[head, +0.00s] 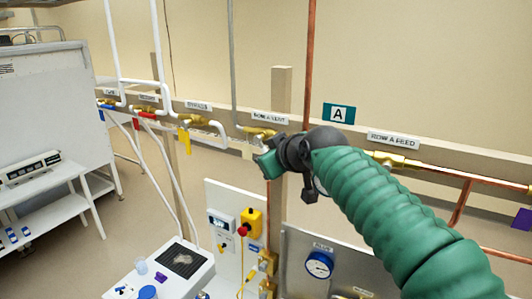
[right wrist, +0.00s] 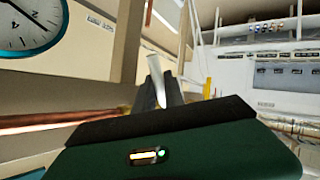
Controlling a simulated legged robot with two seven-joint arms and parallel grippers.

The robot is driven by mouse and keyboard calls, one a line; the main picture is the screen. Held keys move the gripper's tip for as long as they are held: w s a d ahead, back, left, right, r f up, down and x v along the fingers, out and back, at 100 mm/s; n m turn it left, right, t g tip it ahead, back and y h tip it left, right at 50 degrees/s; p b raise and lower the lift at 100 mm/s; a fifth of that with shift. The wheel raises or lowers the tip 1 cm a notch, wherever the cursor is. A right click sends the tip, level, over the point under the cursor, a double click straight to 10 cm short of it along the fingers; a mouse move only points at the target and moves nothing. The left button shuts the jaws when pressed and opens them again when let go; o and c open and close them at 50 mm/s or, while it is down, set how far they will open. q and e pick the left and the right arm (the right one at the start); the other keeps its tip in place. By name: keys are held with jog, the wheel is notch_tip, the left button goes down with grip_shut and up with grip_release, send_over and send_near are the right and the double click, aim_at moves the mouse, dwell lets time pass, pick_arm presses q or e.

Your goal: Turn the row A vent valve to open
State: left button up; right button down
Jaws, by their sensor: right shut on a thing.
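The row A vent valve (head: 258,132) is a brass valve on the wall rail, under its white label (head: 270,118). My right gripper (head: 268,163), at the end of a green-sleeved arm, is right at the valve, just below and in front of it. In the right wrist view, a pale lever (right wrist: 156,82) stands between my dark fingers, and the gripper is shut on it. It appears to be the vent valve's handle. The gripper partly hides the handle in the head view, so its exact angle is unclear. My left gripper is not in view.
The row A feed valve (head: 392,158) is right of my arm on the same rail. Valves with yellow (head: 184,138), red (head: 147,115) and blue (head: 108,104) handles are to the left. A panel with a blue gauge (head: 319,265) stands below. A copper pipe (head: 309,65) rises behind my gripper.

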jog(key=shift+r, duration=0.2)
dwell(0.3)
jog(key=c, duration=1.7)
grip_release()
jog(key=shift+c, duration=0.2)
jog(key=o, duration=0.3)
jog(key=shift+w+f, duration=0.1)
jog(key=shift+s+d+b, duration=0.1)
jog(key=shift+s+b, duration=0.2)
jog(key=shift+b, duration=0.05)
jog(key=b+v, duration=0.5)
jog(key=v, duration=1.1)
jog(key=shift+b, duration=0.4)
